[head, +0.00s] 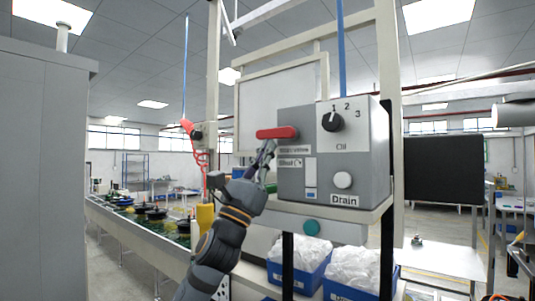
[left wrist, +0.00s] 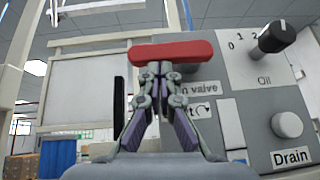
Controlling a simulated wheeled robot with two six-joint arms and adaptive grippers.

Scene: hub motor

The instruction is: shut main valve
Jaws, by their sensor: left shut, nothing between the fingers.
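The main valve is a red lever handle (head: 277,132) on the left front of a grey control box (head: 318,182). The handle lies about level. In the left wrist view the red handle (left wrist: 172,52) spans across just beyond my left gripper's fingertips. A partly covered label below it reads "n valve". My left gripper (head: 265,153) is shut and empty, just below the handle, and its tips (left wrist: 158,70) overlap the handle's lower edge in the left wrist view. I cannot tell whether they touch it. My right gripper is not in view.
The box also carries a black Oil knob (head: 332,121) and a white Drain button (head: 343,180). Blue bins (head: 298,267) with white bags stand below the box. A conveyor (head: 150,235) with parts runs at the left. A black screen (head: 443,168) stands at the right.

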